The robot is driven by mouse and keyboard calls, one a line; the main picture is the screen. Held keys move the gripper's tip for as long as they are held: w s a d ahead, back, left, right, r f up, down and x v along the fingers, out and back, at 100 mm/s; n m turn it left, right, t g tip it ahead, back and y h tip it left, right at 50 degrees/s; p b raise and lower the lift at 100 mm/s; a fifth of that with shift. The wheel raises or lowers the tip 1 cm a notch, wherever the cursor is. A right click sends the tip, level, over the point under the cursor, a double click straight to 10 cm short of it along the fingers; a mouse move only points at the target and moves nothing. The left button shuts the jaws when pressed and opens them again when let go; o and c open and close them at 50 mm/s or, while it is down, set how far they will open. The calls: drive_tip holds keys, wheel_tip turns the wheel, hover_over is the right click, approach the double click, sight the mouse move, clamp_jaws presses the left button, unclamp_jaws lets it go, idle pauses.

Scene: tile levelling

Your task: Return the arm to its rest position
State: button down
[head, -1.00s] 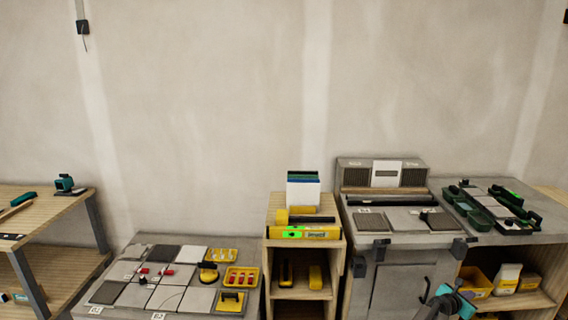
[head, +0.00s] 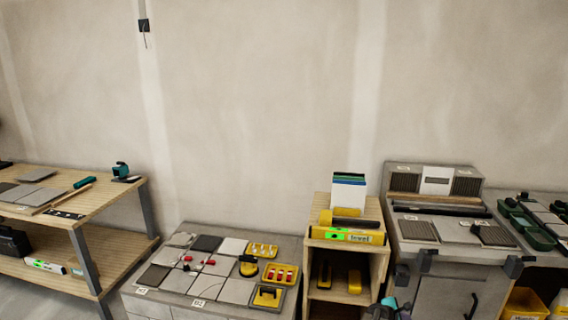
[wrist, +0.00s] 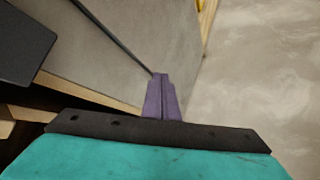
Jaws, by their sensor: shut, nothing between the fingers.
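My gripper (wrist: 161,78) shows in the wrist view as two purple fingers pressed together, with nothing between them. It points past a grey panel edge toward the pale floor. A black plate and a teal housing of my own arm fill the bottom of that view. In the head view only a small part of my arm shows at the bottom edge, in front of the wooden shelf unit and grey cabinet. The fingers cannot be made out clearly there.
A grey tile bench (head: 140,305) with tiles and yellow trays stands at centre left. A wooden shelf unit (head: 312,248) holds a level (head: 347,236). A grey cabinet (head: 440,290) stands to its right. A wooden workbench (head: 130,200) is at far left. Open floor shows in the wrist view.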

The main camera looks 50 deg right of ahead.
drive_tip(key=w+a+f+m+y, duration=0.15)
drive_tip(key=w+a+f, duration=0.25)
drive_tip(key=w+a, duration=0.6)
drive_tip(key=w+a+f+m+t+y, duration=0.15)
drive_tip(key=w+a+f, duration=0.4)
drive_tip(key=a, duration=0.95)
drive_tip(key=w+a+f+m+y, duration=0.1)
drive_tip(key=w+a+f+y, duration=0.15)
drive_tip(key=w+a, duration=0.75)
drive_tip(key=s+a+f+m+g+y, duration=0.1)
drive_tip(key=s+a, duration=0.3)
drive_tip(key=a, duration=1)
drive_tip(key=s+a+f+m+g+y, duration=0.1)
drive_tip(key=s+a, duration=0.3)
drive_tip(key=a, duration=1)
drive_tip(key=s+a+f+g+y, duration=0.1)
drive_tip(key=s+a, duration=0.3)
drive_tip(key=a, duration=1)
drive_tip(key=shift+a+m+g+y, duration=0.4)
drive_tip(key=shift+g+y, duration=0.15)
drive_tip(key=shift+y, duration=0.3)
drive_tip(key=shift+f, duration=0.1)
